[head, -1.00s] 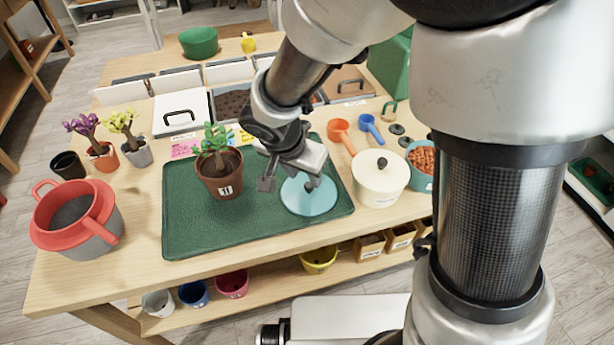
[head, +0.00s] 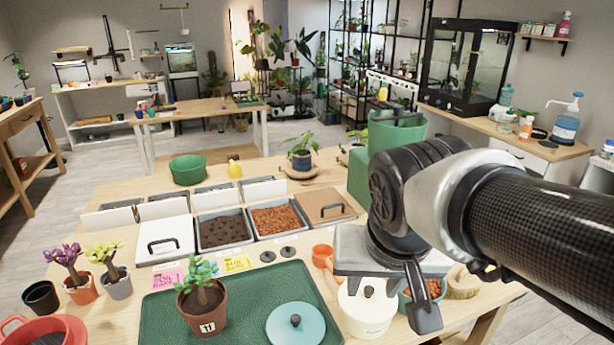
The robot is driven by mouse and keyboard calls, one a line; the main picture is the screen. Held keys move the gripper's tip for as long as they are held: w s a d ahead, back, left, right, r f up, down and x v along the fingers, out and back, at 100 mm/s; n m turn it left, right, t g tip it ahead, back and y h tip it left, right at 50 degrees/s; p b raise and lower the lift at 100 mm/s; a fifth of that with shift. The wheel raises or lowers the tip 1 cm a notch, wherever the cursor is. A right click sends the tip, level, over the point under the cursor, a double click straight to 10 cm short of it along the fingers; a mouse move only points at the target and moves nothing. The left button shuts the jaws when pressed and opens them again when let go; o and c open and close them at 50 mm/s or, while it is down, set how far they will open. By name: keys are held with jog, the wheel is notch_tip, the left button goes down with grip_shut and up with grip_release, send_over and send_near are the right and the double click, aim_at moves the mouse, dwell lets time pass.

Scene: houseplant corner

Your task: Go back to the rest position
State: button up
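My gripper (head: 424,312) is raised at the right of the head view, over the right part of the potting table. One dark finger hangs down in front of the teal pot; the other is not clearly seen, so the opening is unclear. Nothing shows held in it. The teal lid (head: 290,333) with a dark knob lies on the green tray (head: 160,325). A brown pot (head: 207,313) with a leafy green plant stands upright on the tray, left of the lid.
A cream lidded pot (head: 366,315) and a teal pot (head: 437,298) of orange pellets stand close below my gripper. A green container (head: 400,130) rises behind my wrist. Bins of soil (head: 222,231) and pellets (head: 274,221) line the back. Two flowering pots stand left.

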jog(key=s, duration=0.1)
jog(key=s+r+n, duration=0.1)
jog(key=s+d, duration=0.1)
jog(key=shift+d+r+n+t+y, duration=0.1)
jog(key=shift+r+n+t+y, duration=0.2)
jog(key=shift+r+n+t, duration=0.1)
notch_tip(320, 180, up, 12)
jog(key=p, duration=1.2)
jog(key=shift+r, duration=0.15)
